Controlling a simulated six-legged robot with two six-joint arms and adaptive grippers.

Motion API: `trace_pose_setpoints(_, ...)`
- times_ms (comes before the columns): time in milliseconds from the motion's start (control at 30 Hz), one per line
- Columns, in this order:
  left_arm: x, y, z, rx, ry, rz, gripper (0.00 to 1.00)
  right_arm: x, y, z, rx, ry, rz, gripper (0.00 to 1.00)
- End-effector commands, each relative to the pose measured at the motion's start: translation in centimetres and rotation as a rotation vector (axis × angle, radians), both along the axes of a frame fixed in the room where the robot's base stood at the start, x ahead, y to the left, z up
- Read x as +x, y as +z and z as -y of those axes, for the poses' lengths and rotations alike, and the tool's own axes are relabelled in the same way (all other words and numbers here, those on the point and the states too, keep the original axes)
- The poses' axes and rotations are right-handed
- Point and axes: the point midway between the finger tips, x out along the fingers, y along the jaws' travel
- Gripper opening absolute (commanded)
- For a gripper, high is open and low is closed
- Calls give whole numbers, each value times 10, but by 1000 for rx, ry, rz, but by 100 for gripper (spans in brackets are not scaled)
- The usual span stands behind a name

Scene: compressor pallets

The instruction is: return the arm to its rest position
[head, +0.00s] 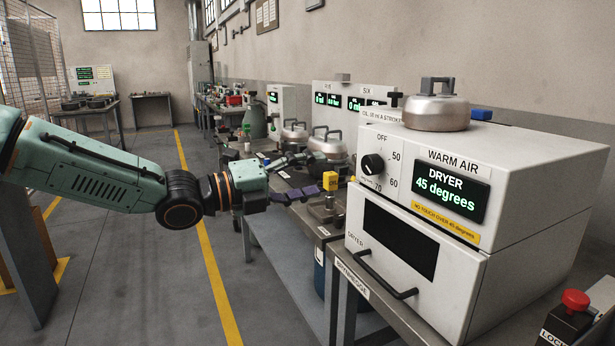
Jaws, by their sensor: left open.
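My left arm (95,170), green with dark joints, reaches in from the left. My left gripper (312,177) is open over the near part of the long bench (318,228). Its fingers are beside a small yellow block (330,181); I cannot tell whether they touch it. Nothing is seen held in the jaws. My right gripper is not in view.
A white dryer (520,200) reading 45 degrees stands close on the right, a metal pot (436,110) on top. Several lidded pots stand along the bench behind the gripper. A red button (575,300) is at lower right.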

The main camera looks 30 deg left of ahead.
Motion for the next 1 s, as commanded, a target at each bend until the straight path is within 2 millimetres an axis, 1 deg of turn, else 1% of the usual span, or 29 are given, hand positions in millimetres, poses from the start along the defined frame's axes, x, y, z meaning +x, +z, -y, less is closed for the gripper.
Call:
trace_pose_setpoints(567,-1,0,-1,-2,1,-1,62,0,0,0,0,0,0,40)
trace_pose_setpoints(667,-1,0,-1,-37,0,-29,62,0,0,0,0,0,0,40)
trace_pose_setpoints(767,1,2,-4,-173,14,-121,62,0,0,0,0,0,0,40)
trace_pose_setpoints(867,4,4,-7,-441,51,-290,62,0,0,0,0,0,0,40)
trace_pose_setpoints(900,5,3,-6,-555,67,-365,62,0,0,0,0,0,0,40)
trace_pose_setpoints(967,6,-6,-2,-719,98,-496,62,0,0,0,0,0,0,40)
trace_pose_setpoints(1000,6,-18,1,-824,126,-591,62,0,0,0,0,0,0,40)
